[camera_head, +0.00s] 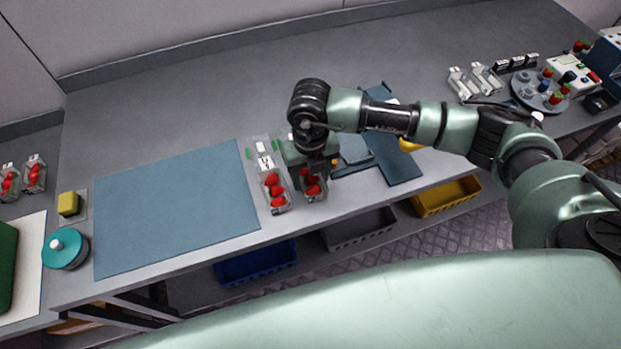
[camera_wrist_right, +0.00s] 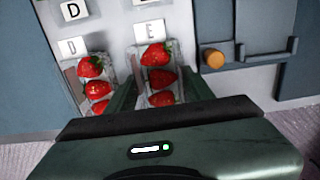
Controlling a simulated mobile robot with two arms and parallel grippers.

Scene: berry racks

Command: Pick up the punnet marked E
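The punnet marked E (camera_wrist_right: 162,78) is a clear tray with red strawberries and a white tag bearing an E (camera_wrist_right: 150,29). In the head view the punnet (camera_head: 314,188) is on the grey bench, partly hidden under my right gripper (camera_head: 310,165). In the right wrist view my right gripper's fingers (camera_wrist_right: 160,90) stand on either side of the punnet, close to its walls. I cannot tell whether they touch it. My left gripper is not in view.
The punnet marked D (camera_wrist_right: 91,84) stands close on the left, also in the head view (camera_head: 275,192). A blue mat (camera_head: 175,210) is farther left. A blue-grey tray with an orange knob (camera_wrist_right: 212,58) is on the right. Bins hang below the bench's front edge.

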